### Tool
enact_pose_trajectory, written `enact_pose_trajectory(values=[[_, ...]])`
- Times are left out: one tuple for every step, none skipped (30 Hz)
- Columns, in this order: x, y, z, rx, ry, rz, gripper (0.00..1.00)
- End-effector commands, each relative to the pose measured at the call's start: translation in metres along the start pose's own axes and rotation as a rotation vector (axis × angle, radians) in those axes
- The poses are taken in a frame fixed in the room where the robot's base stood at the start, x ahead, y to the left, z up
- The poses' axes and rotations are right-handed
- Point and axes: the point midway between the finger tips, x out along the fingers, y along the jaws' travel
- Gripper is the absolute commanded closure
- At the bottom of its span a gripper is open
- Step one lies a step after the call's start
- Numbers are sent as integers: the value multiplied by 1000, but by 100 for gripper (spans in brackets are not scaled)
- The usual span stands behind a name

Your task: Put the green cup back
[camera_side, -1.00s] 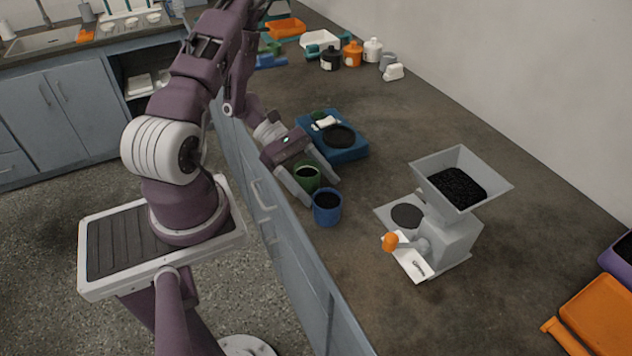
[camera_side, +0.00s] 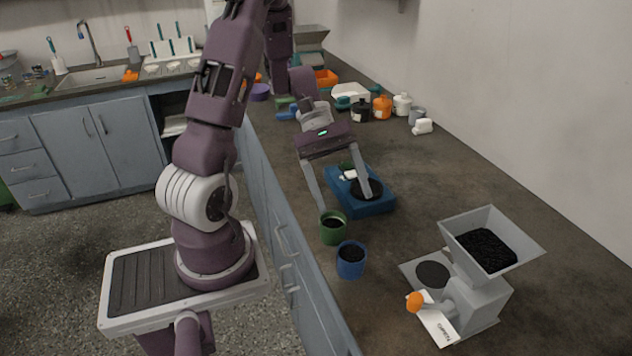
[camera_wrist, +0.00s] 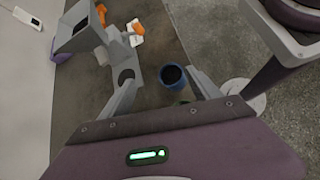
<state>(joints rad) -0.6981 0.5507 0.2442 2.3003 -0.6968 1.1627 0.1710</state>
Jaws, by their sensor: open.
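The green cup (camera_side: 333,236) stands upright on the counter near its front edge, with dark material inside. The blue cup (camera_side: 351,270), also with dark contents, stands close beside it. My gripper (camera_side: 345,202) is open and empty, its fingers wide apart, above and behind the green cup in the side view. In the wrist view the blue cup (camera_wrist: 173,78) shows clearly between the fingers, while only a small part of the green cup (camera_wrist: 183,102) shows, the rest hidden by my gripper.
A blue device (camera_side: 378,208) with a black round plate lies behind my right finger. A grey machine (camera_side: 480,300) with a hopper of dark grains and an orange knob stands to the right. Bottles (camera_side: 381,107) stand farther back. The counter between is clear.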

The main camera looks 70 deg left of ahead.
Motion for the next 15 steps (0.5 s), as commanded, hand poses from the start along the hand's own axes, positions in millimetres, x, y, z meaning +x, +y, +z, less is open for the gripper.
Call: enact_pose_trajectory(values=[[-1, 4, 33, 158, 70, -78, 29], [-1, 4, 50, 251, 117, -127, 29], [-1, 0, 73, 380, 179, -191, 29], [-1, -3, 89, 480, 233, -235, 29], [-1, -8, 104, 581, 290, -278, 29], [-2, -16, 122, 720, 370, -330, 29], [-4, -21, 134, 819, 432, -361, 29], [-5, -27, 144, 917, 494, -389, 29], [-8, -34, 155, 1035, 575, -415, 29], [-10, -39, 162, 1116, 632, -429, 29], [-13, -42, 168, 1189, 686, -437, 29], [-16, -47, 174, 1272, 750, -444, 29], [-18, -49, 178, 1323, 791, -445, 29], [-20, -51, 181, 1365, 825, -445, 29], [-23, -53, 184, 1409, 863, -443, 29]])
